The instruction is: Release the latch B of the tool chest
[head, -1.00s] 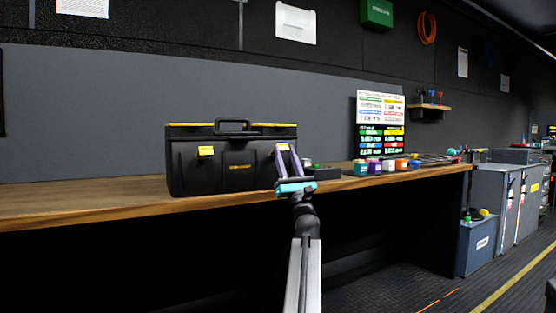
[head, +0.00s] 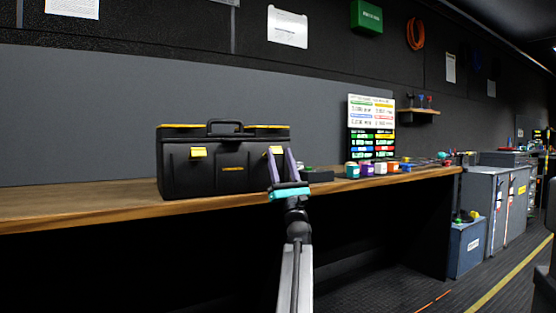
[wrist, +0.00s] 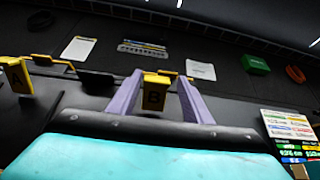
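The black tool chest (head: 220,175) stands closed on the wooden bench, its front facing me. My gripper (head: 277,150) has two purple fingers and a teal body. It is open in front of latch B.
The chest's handle (head: 224,124) is on its lid. Right of the chest on the bench (head: 90,205) are a dark tray (head: 318,176), several coloured containers (head: 366,170) and a lit display (head: 371,143). Grey cabinets (head: 490,205) stand further right. The bench left of the chest is clear.

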